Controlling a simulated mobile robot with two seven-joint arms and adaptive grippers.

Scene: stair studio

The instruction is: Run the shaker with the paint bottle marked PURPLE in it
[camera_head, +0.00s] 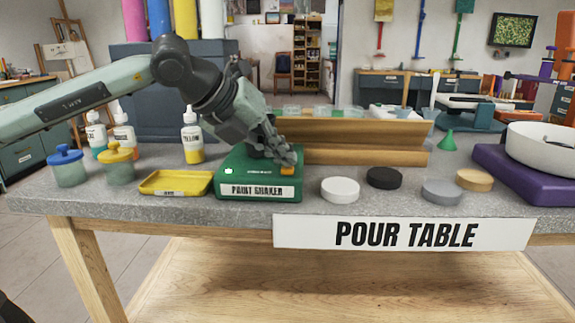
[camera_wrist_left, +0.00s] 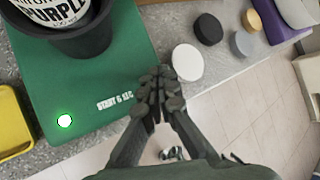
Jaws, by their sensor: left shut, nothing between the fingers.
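The green paint shaker (camera_head: 232,182) stands near the table's front edge, with its name on the front. In the left wrist view a bottle marked PURPLE (camera_wrist_left: 60,12) stands in the dark round holder (camera_wrist_left: 88,38) on the shaker (camera_wrist_left: 100,75). In the head view my arm hides the bottle. A small lamp (camera_wrist_left: 65,121) on the shaker's top glows whitish green. My left gripper (camera_head: 288,164) is shut and empty, its fingertips down at an orange button (camera_head: 288,171) by the shaker's right front corner. In the wrist view the fingertips (camera_wrist_left: 160,88) cover the button.
Left of the shaker are a yellow tray (camera_head: 176,183), a yellow-paint bottle (camera_head: 192,140) and lidded jars (camera_head: 117,168). White (camera_head: 340,190), black, grey and wooden discs lie to the right. A wooden rack (camera_head: 360,140) stands behind; a purple stand (camera_head: 520,180) is far right.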

